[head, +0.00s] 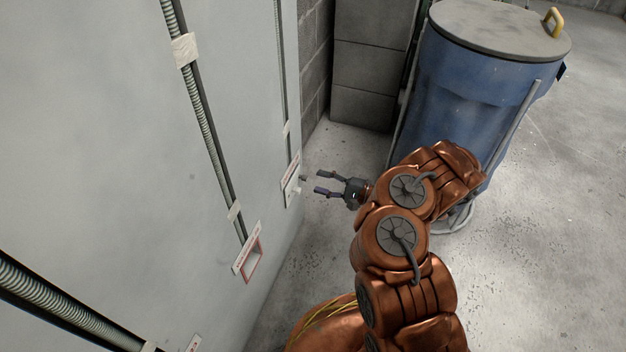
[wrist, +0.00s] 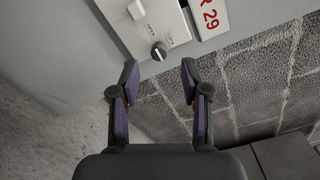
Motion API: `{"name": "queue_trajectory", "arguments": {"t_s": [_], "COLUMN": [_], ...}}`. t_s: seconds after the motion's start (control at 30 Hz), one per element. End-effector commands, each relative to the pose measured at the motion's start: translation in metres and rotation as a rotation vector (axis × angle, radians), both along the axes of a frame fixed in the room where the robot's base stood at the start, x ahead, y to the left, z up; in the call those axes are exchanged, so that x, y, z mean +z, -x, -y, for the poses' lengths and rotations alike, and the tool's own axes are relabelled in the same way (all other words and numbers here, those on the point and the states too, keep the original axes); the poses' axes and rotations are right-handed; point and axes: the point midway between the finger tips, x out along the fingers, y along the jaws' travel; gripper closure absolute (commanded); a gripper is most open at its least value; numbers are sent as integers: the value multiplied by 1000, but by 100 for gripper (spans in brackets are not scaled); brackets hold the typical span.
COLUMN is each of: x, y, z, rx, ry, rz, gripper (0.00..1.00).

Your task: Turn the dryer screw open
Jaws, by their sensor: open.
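The screw (wrist: 159,51) is a small dark round knob with a pale slot line, on a light grey plate (wrist: 182,33) fixed to the wall panel. Lettering beside it reads "OPEN" and seems to read "LOCK" on the other side. In the head view the plate (head: 291,190) is low on the panel near its right edge; the screw (head: 303,178) is a tiny dark stub there. My gripper (wrist: 160,78) is open and empty, its two fingers pointing at the plate, apart from it. In the head view my gripper (head: 318,182) is just right of the plate.
A label (wrist: 210,17) reading "R 29" sits beside the plate. Bare concrete floor (head: 335,150) lies between the panel and bin.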

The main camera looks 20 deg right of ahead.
Motion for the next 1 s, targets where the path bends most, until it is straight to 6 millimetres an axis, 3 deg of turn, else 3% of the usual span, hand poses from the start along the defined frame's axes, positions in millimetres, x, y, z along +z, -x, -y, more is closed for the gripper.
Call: {"name": "queue_trajectory", "arguments": {"t_s": [0.2, 0.4, 1.0], "x": [-1, -1, 0], "y": [24, 39, 45], "z": [35, 54, 61], "rx": [-3, -2, 2], "ry": [3, 2, 1], "rz": [-1, -2, -1], "gripper": [54, 54, 54]}}
